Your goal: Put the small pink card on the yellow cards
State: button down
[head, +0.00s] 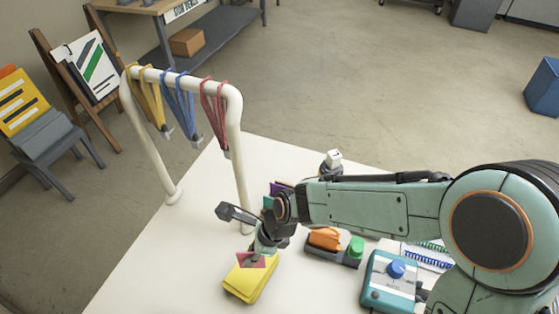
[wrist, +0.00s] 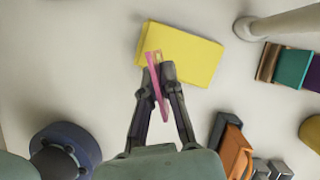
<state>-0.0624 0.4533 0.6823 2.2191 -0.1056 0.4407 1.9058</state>
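In the wrist view the pink card (wrist: 155,80) shows nearly edge-on between the two fingers. My gripper (wrist: 158,72) is shut on it; it also shows in the head view (head: 264,250). The yellow cards (head: 246,282) lie as a stack on the white table, below the gripper. In the wrist view the stack (wrist: 195,55) lies beyond the fingertips, and the card overlaps its left part. Whether the card touches the stack, I cannot tell.
A white rack (head: 238,160) with hanging lanyards stands behind the gripper. An orange block in a dark holder (head: 324,239) and a teal device with a blue knob (head: 390,280) are to the right. The table's left side (head: 150,250) is clear.

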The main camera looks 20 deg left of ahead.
jog(key=shift+w+a+f, duration=0.25)
jog(key=shift+a+f, duration=0.05)
jog(key=shift+f, duration=0.15)
jog(key=shift+w+a+f, duration=0.2)
jog(key=shift+a+f, duration=0.05)
jog(key=shift+f, duration=0.15)
jog(key=shift+w+a+f, duration=0.1)
jog(key=shift+f, duration=0.85)
jog(key=shift+w+a+f, duration=0.1)
jog(key=shift+f, duration=0.85)
jog(key=shift+f, duration=0.1)
jog(key=c, duration=1.2)
grip_release()
jog(key=shift+c, duration=0.2)
